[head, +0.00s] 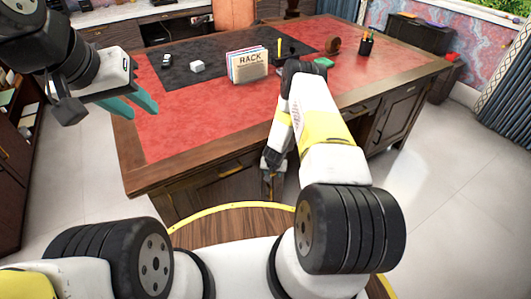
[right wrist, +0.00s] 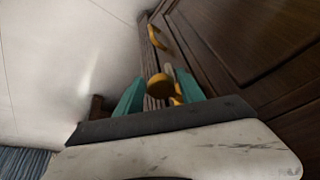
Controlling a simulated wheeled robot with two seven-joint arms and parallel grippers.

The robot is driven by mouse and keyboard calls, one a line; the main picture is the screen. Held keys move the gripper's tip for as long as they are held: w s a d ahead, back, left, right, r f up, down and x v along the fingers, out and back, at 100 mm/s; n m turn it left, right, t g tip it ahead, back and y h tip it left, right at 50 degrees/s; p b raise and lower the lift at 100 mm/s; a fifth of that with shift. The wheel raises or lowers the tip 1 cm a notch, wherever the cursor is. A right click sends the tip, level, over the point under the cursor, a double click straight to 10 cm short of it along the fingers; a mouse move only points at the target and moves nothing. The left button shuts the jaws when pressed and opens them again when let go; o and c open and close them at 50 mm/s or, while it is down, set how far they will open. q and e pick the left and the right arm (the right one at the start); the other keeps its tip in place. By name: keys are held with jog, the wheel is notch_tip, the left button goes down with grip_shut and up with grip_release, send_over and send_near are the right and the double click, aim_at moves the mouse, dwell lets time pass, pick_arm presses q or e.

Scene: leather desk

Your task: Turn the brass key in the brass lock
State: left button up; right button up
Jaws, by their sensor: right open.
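A rounded brass piece (right wrist: 160,86), which looks like the key's bow, shows in the right wrist view in front of the desk's dark wood. My right gripper (right wrist: 157,76) is open, with one teal finger on each side of this piece; I cannot tell whether they touch it. The lock is not clearly seen; a small brass part (right wrist: 176,98) shows partly behind the bow. In the head view my right arm reaches down at the desk's front, its fingers not clear. My left gripper (head: 143,112) is open and empty above the desk's left edge.
A curved brass piece (right wrist: 157,37), like a handle, is further along the wood. The red-topped desk (head: 200,125) bears a rack of papers (head: 247,66), a white block (head: 197,66), a green item (head: 323,62) and a pen cup (head: 366,46). Floor is clear at the right.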

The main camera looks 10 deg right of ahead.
jog(key=shift+w+f, duration=0.3)
jog(key=shift+f, duration=0.25)
